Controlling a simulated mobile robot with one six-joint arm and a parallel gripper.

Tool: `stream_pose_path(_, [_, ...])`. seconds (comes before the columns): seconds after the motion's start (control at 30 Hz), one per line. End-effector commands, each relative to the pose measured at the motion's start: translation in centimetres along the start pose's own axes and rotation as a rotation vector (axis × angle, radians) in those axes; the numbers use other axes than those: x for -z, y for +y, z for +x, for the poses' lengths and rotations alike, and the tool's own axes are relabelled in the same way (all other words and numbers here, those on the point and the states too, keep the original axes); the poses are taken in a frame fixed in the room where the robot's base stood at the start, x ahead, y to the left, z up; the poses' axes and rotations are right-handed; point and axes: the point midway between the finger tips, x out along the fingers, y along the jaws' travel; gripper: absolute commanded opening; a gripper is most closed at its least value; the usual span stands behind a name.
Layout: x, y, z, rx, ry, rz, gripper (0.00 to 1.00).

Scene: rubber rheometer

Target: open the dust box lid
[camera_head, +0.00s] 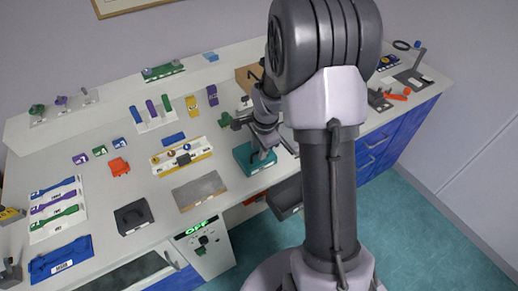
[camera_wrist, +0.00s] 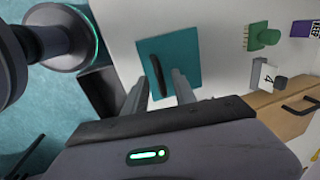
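The dust box shows as a teal box (camera_head: 246,166) at the front edge of the counter in the head view. Its flat teal lid (camera_wrist: 186,50) lies level and closed in the wrist view, with a dark bar handle (camera_wrist: 155,66) on top. My gripper (camera_wrist: 162,76) is open, its two fingers apart on either side of the handle. I cannot tell whether either finger touches the handle. In the head view my gripper (camera_head: 262,150) is just over the box, and my arm hides part of the surroundings.
A grey plate (camera_head: 199,191) lies left of the box. A white tray with yellow edges (camera_head: 183,157) is behind that plate. A green brush-like object (camera_wrist: 264,37) and a wooden drawer box (camera_wrist: 272,118) are near the lid. An open dark drawer (camera_head: 286,197) juts out below the counter.

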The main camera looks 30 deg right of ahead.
Motion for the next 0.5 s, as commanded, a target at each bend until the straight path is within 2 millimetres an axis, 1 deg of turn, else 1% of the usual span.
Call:
stream_pose_path(0.1, [0.0, -0.01, -0.05, 0.0, 0.0, 0.0, 0.33])
stream_pose_path(0.13, [0.0, 0.0, -0.05, 0.0, 0.0, 0.0, 0.31])
stream_pose_path(0.2, [0.0, 0.0, -0.06, 0.0, 0.0, 0.0, 0.17])
stream_pose_path(0.3, [0.0, 0.01, -0.06, 0.0, 0.0, 0.0, 0.0])
stream_pose_path(0.5, [-0.01, 0.02, -0.06, 0.0, 0.0, 0.0, 0.0])
